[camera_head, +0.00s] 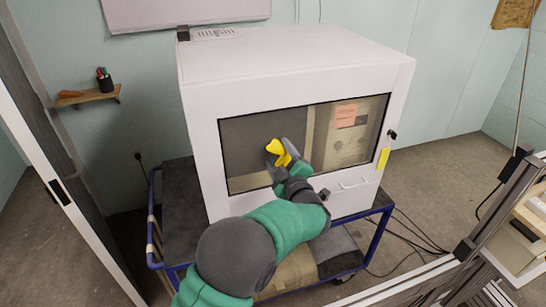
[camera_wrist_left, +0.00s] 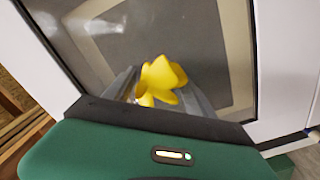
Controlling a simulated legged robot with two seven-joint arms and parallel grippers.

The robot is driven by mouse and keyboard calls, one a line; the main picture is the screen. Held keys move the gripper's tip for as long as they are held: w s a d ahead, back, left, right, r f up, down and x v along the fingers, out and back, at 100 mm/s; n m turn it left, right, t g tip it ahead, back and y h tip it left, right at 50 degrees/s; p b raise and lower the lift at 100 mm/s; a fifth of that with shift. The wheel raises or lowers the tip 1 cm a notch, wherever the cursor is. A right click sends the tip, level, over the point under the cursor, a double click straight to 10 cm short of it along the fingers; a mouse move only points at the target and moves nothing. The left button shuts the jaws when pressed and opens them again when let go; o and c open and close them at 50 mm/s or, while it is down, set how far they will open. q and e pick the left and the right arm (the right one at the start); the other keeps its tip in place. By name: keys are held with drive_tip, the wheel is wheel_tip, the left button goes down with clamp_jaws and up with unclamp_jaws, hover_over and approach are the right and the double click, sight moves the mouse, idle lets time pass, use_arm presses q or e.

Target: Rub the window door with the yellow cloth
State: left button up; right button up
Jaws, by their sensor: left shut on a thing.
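A white box-shaped machine (camera_head: 290,60) stands on a cart, with a dark window door (camera_head: 245,135) on its front. My left gripper (camera_head: 280,155) is shut on the yellow cloth (camera_head: 276,150), in front of the left-middle part of the window. In the left wrist view the cloth (camera_wrist_left: 160,82) is bunched between the fingers (camera_wrist_left: 155,92), with the window pane (camera_wrist_left: 205,45) behind it. The cloth is at or very close to the glass; I cannot tell whether it touches. My right gripper is not in view.
The machine rests on a blue-framed cart (camera_head: 155,215). Cables (camera_head: 420,235) lie on the floor at right. A metal frame (camera_head: 490,220) stands at the right front. A small shelf (camera_head: 88,97) hangs at left.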

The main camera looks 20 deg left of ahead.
sight(270, 163)
use_arm(q)
drive_tip(key=shift+w+d+p, duration=0.15)
drive_tip(key=shift+w+d, duration=0.4)
drive_tip(key=shift+d, duration=0.25)
drive_tip(key=shift+w+d+p, duration=0.15)
drive_tip(key=shift+w+d, duration=0.35)
drive_tip(key=shift+d, duration=0.3)
drive_tip(key=shift+w+d+p, duration=0.3)
drive_tip(key=shift+w+d, duration=0.55)
drive_tip(key=shift+d, duration=0.3)
drive_tip(key=shift+w+d, duration=0.1)
drive_tip(key=shift+d, duration=0.05)
drive_tip(key=shift+s+a+b, duration=0.4)
drive_tip(key=shift+s+a, duration=0.1)
drive_tip(key=shift+a, duration=0.3)
drive_tip(key=shift+s+a+b, duration=0.4)
drive_tip(key=shift+s+a, duration=0.05)
drive_tip(key=shift+a, duration=0.3)
drive_tip(key=shift+s+a+f+b, duration=0.1)
drive_tip(key=shift+s+a+b, duration=0.45)
drive_tip(key=shift+a, duration=0.3)
drive_tip(key=shift+s+a, duration=0.5)
drive_tip(key=shift+a, duration=0.2)
drive_tip(key=shift+s+a+b, duration=0.7)
drive_tip(key=shift+a+b, duration=0.05)
drive_tip(key=shift+a, duration=0.15)
drive_tip(key=shift+s+a, duration=0.3)
drive_tip(key=shift+a, duration=0.15)
